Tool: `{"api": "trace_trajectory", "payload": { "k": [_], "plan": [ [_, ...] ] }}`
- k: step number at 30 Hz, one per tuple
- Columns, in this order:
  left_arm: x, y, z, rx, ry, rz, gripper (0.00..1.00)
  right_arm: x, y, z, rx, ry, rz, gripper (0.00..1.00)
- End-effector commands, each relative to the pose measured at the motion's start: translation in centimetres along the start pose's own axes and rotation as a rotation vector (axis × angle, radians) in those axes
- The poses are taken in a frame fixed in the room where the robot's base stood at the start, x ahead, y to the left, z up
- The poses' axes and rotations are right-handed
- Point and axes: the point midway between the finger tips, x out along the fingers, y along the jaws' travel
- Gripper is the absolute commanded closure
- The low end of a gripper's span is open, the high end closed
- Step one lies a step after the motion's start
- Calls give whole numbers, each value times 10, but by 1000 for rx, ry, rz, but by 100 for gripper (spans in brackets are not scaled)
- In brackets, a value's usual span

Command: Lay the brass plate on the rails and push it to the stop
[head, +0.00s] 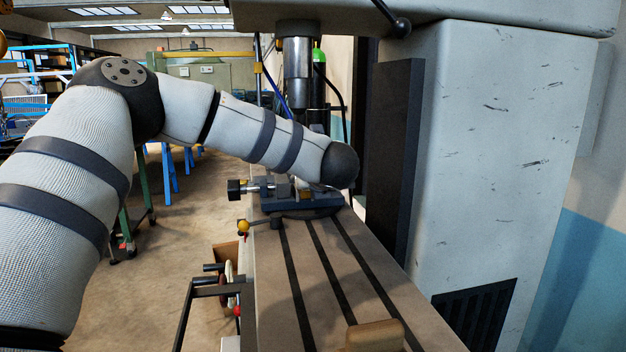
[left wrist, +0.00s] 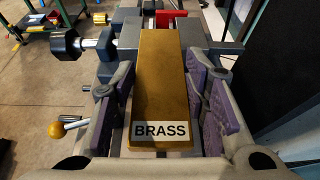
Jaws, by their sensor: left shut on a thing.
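In the left wrist view the brass plate (left wrist: 158,70) is a long gold-brown slab with a white BRASS label on its near end. My left gripper (left wrist: 160,78) is shut on it, with a purple-padded finger along each side. The plate's far end reaches over the grey vise (left wrist: 128,34), close to a red part (left wrist: 173,14). I cannot tell whether the plate touches the vise, and no rails show clearly. In the head view the vise (head: 310,203) sits on the machine table, and my left arm hides the gripper and plate. My right gripper is not in view.
The slotted machine table (head: 277,315) is mostly clear in front of the vise. A wooden block (head: 375,336) lies at its near end. The machine spindle (head: 298,62) hangs above the vise, and the machine column (head: 490,150) stands to the right. A yellow-knobbed handle (left wrist: 58,129) sticks out left.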

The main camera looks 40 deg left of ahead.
Motion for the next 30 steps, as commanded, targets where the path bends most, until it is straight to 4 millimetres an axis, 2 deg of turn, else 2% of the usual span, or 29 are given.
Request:
{"api": "trace_trajectory", "payload": {
  "k": [17,30],
  "plan": [
    [48,0,15,-2,-4,-1,100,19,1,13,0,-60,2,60],
    [50,0,4,-3,-7,-3,100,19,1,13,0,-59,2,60]
  ]
}}
